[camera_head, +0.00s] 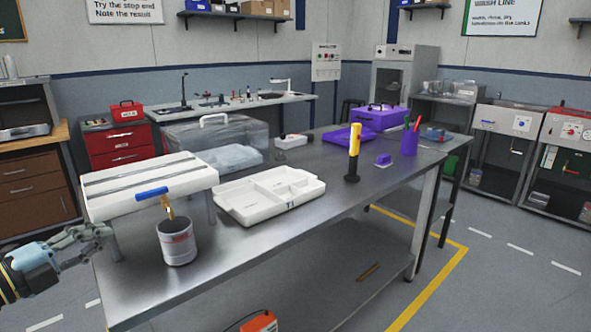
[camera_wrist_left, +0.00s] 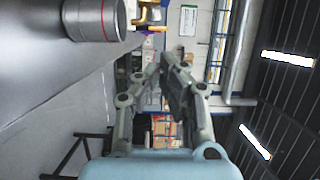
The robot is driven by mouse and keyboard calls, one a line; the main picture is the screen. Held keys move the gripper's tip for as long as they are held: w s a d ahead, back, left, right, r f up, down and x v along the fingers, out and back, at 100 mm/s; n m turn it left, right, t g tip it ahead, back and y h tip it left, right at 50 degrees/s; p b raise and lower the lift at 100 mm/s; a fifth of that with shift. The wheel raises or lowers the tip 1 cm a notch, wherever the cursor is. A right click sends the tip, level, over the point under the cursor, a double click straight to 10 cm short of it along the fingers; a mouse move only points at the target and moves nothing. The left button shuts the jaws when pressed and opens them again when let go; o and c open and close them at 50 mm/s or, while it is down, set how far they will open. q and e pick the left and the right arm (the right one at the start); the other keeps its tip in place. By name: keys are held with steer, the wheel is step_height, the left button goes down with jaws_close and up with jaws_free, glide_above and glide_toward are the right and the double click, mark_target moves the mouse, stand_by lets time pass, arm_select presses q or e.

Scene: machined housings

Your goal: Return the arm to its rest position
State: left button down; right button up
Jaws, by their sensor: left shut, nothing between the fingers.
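My left gripper (camera_head: 97,235) is at the left edge of the head view, beside the front left corner of the metal table and apart from it. It also shows in the left wrist view (camera_wrist_left: 165,68), with its fingers shut and nothing between them. My right gripper is in neither view. A grey-white can (camera_head: 177,243) stands on the table to the right of my left gripper. It also shows at the top left of the left wrist view (camera_wrist_left: 98,18). A brass-coloured piece (camera_head: 168,207) is just above the can's rim.
A white raised rack (camera_head: 190,178) with a blue handle stands behind the can. A white compartment tray (camera_head: 310,186), a yellow and black tool (camera_head: 353,155) and a purple cup (camera_head: 409,141) stand farther right. The table's bare front edge (camera_head: 235,268) is clear.

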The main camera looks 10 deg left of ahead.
arm_select(q)
steer(key=s+d+f+n+g+y, duration=0.65)
steer(key=d+n, duration=0.45)
steer(key=n, duration=0.2)
steer(key=s+d+r+n+g, duration=0.1)
steer(key=s+d+n+g, duration=0.25)
steer(key=s, duration=0.45)
steer(key=s+d+r+n+g, duration=0.1)
steer(key=s+d+n+g, duration=0.3)
steer(key=s, duration=0.4)
step_height(320, 180, down, 32)
steer(key=s+a+g+b, duration=0.1)
steer(key=s+a+b, duration=0.15)
steer(key=b, duration=0.25)
steer(key=s+f+g+b, duration=0.1)
steer(key=s+f+b, duration=0.3)
steer(key=s+f, duration=1.4)
step_height(320, 180, down, 2)
steer(key=shift+s+a+f+b, duration=0.15)
steer(key=shift+s+a+b, duration=0.15)
steer(key=shift+b, duration=0.1)
